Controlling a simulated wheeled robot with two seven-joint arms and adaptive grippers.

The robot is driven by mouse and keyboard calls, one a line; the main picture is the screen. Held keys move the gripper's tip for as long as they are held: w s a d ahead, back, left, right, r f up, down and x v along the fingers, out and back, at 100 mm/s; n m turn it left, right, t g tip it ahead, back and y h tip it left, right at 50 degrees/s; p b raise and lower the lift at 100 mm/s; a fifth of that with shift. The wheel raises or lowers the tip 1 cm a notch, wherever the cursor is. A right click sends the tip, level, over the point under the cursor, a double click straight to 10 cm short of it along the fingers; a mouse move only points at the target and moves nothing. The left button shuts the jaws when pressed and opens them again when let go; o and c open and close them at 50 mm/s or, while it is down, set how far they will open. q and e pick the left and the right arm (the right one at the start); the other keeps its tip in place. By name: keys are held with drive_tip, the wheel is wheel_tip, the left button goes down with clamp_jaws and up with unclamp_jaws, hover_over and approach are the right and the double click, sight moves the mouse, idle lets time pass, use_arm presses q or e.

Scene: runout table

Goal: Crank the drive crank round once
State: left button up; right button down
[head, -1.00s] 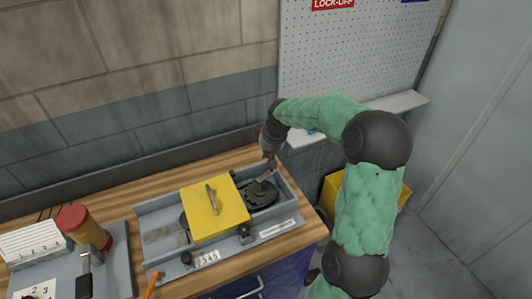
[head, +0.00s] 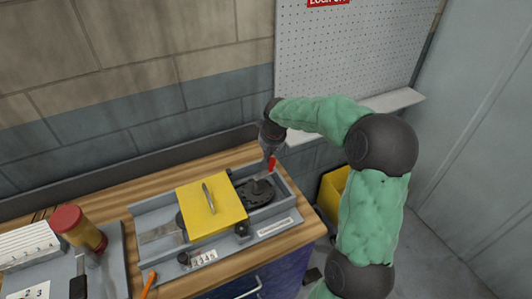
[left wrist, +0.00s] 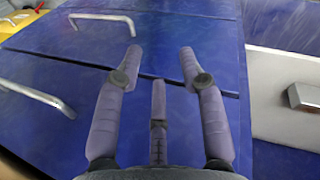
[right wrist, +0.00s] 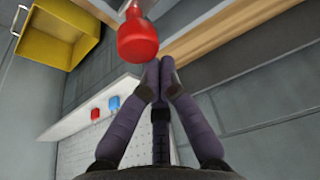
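The drive crank sits at the right end of the grey machine on the bench. Its dark hub (head: 260,191) lies beside the yellow cover. Its red knob (head: 272,163) stands upright at the back right of the hub. My right gripper (head: 268,150) points down at the knob from behind. In the right wrist view its fingertips (right wrist: 160,64) are together with nothing seen between them, and the red knob (right wrist: 138,40) is just beside them; whether they touch is unclear. My left gripper (left wrist: 158,52) is open and empty, in front of blue drawers (left wrist: 150,45).
The yellow cover (head: 228,211) with a handle stands left of the crank. A red-capped jar (head: 80,228) and a white ribbed block (head: 28,244) are at the left. A pegboard ledge (head: 390,103) is behind my right arm. A yellow bin (head: 333,190) stands right of the bench.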

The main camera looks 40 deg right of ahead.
sight(274, 160)
drive_tip(key=shift+s+d+f+m+h+b, duration=0.1)
drive_tip(key=shift+s+m+h+b, duration=0.3)
drive_tip(key=shift+s+m+b, duration=0.6)
drive_tip(key=shift+s+m, duration=0.3)
drive_tip(key=shift+s, duration=0.3)
drive_tip(key=shift+g, duration=0.3)
drive_tip(key=v, duration=1.2)
drive_tip(key=shift+s, duration=0.1)
